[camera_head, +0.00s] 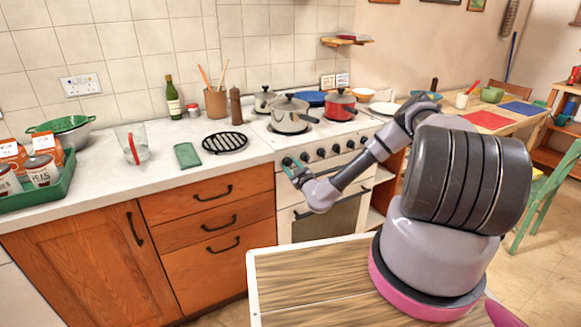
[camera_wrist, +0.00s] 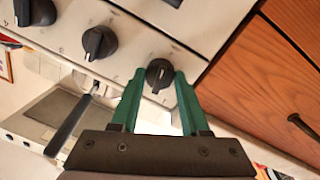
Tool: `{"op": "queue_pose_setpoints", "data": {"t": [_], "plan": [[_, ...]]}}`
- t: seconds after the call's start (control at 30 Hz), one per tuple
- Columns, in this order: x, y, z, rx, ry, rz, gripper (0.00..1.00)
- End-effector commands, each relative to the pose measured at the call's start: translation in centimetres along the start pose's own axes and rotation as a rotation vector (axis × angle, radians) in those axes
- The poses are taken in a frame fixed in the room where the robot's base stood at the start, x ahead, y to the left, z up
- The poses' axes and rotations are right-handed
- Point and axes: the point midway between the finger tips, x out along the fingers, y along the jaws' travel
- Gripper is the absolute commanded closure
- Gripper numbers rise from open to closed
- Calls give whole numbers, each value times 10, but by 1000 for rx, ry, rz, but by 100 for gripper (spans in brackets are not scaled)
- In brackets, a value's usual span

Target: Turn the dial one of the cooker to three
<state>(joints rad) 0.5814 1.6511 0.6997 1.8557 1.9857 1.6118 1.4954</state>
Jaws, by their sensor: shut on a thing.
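The cooker (camera_head: 283,220) is white, with a row of black dials along its front panel. My gripper (camera_head: 291,168) reaches the leftmost dial (camera_head: 286,161), at the end next to the wooden drawers. In the wrist view my gripper's green fingers (camera_wrist: 159,82) stand on either side of that dial (camera_wrist: 159,73) and are shut on it. A pale mark shows on the dial, but I cannot read its number. A second dial (camera_wrist: 99,42) and a third dial (camera_wrist: 36,11) are free to the left in the wrist view.
The oven handle (camera_wrist: 72,122) lies close to my gripper in the wrist view. Pots, including a red pot (camera_head: 341,106), stand on the hob. A black trivet (camera_head: 225,142) and a green cloth (camera_head: 187,154) lie on the worktop. Wooden drawers (camera_head: 212,220) adjoin the cooker.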

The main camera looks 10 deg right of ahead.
Motion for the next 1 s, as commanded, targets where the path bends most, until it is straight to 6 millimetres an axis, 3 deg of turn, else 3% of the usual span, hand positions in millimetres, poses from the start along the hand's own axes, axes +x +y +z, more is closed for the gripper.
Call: {"op": "queue_pose_setpoints", "data": {"t": [0.4, 0.97, 1.0], "plan": [[-1, 0, 1, 202, -15, -2, 100], [-1, 0, 1, 234, -17, -3, 100], [-1, 0, 1, 234, -17, -3, 51]]}}
